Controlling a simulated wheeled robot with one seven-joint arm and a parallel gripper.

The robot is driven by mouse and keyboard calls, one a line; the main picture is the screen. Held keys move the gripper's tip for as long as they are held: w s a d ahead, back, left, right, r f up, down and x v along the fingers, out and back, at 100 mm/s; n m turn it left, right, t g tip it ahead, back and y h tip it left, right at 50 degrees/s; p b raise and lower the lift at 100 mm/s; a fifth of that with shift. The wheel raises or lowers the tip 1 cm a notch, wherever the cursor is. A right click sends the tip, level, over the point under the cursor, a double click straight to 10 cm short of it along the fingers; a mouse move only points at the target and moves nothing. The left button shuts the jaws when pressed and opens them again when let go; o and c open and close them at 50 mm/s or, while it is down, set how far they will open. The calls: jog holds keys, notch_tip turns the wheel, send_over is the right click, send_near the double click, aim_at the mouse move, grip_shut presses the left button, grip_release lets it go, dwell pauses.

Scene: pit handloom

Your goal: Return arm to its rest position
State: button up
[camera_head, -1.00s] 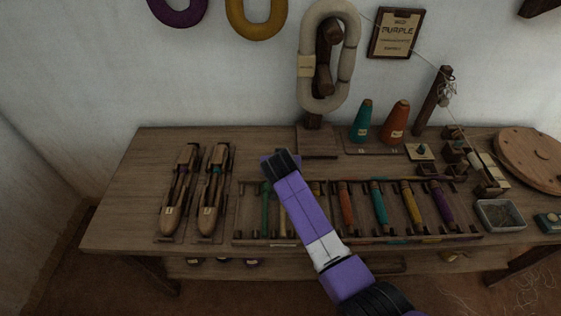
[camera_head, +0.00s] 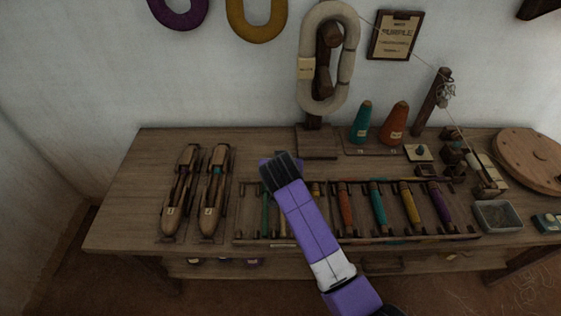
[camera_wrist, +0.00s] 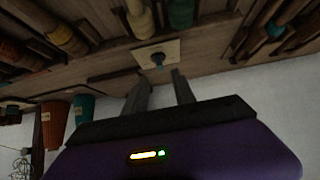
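My arm (camera_head: 312,222) is purple with a pale band and reaches up from the lower right over the bobbin rack (camera_head: 360,238). Its dark end covers part of the bench and the rack's left bobbins in the head view, and the fingers are hidden there. In the wrist view my gripper (camera_wrist: 160,76) shows two dark fingers apart with nothing between them. Beyond the fingertips, a pale square plate with a dark peg (camera_wrist: 157,57) lies on the wood; I cannot tell how far off it is.
Two wooden shuttles (camera_head: 176,205) lie on the bench left of the rack. Teal (camera_head: 360,122) and orange (camera_head: 394,122) cones, a cream skein (camera_head: 307,95), a metal tin (camera_head: 497,216) and a round wooden disc (camera_head: 535,158) stand around. The bench's left end (camera_head: 125,200) is bare.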

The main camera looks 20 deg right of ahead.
jog(key=shift+v, duration=0.85)
jog(key=shift+w+a+r, duration=0.1)
jog(key=shift+w+r, duration=0.1)
jog(key=shift+w, duration=0.05)
jog(key=a+r+n+t+y, duration=0.2)
jog(key=a+r+n+t, duration=0.1)
jog(key=r+t, duration=0.3)
jog(key=d+f+p+v, duration=0.1)
jog(key=d+f+v, duration=0.1)
jog(key=v, duration=1.4)
jog(key=s+d+f+p+v, duration=0.1)
jog(key=d+f+v, duration=0.1)
jog(key=v, duration=1.5)
jog(key=s+d+f+p+v, duration=0.1)
jog(key=d+v, duration=0.3)
jog(key=v, duration=1.2)
jog(key=shift+s+f+n+y, duration=0.3)
jog(key=shift+s+f+y, duration=0.05)
jog(key=shift+y, duration=0.05)
